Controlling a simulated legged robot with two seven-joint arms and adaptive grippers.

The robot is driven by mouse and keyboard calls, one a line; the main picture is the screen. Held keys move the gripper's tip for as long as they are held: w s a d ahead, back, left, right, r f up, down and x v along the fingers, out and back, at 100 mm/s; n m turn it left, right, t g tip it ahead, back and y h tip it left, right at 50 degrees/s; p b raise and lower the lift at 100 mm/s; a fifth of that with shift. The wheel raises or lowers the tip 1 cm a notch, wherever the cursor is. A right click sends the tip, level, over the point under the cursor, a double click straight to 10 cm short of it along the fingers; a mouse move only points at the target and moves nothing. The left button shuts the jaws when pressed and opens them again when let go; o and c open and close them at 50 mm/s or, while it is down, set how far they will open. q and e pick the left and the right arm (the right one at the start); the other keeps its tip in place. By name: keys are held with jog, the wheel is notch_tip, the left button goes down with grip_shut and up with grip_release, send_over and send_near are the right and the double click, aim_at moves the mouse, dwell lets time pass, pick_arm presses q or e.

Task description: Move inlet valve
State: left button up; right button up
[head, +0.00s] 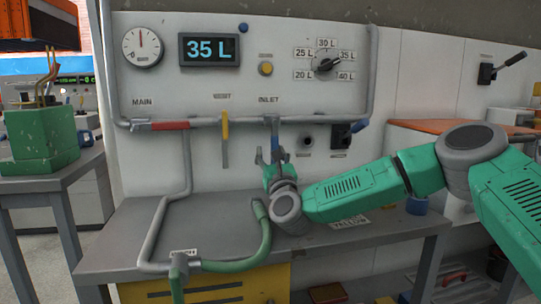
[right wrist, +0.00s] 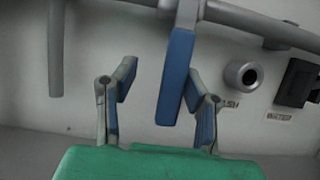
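The inlet valve's blue handle (head: 275,134) hangs from the pipe under the INLET label in the head view, partly hidden by my right gripper. In the right wrist view the blue handle (right wrist: 177,80) points down, with its lower end between my fingers, nearer the right one. My right gripper (head: 271,152) is raised in front of the panel just below the valve. My left gripper is not in view.
A red handle (head: 170,125) and a yellow handle (head: 225,138) sit on the same pipe to the left. The display (head: 210,49) reads 35 L. A dial knob (head: 325,65) is above right. A green hose (head: 240,258) crosses the grey bench (head: 120,235) close to my wrist.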

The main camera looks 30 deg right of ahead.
jog(key=shift+d+f, duration=0.15)
jog(key=shift+d, duration=0.2)
jog(key=shift+s+f, duration=0.15)
jog(key=shift+s, duration=0.05)
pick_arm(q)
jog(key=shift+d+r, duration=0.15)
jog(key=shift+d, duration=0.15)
pick_arm(e)
jog(key=s+a, duration=0.3)
jog(key=s, duration=0.9)
jog(key=shift+f, duration=0.15)
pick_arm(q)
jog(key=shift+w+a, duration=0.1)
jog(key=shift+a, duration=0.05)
pick_arm(e)
jog(key=shift+a, duration=0.25)
jog(key=shift+d, duration=0.1)
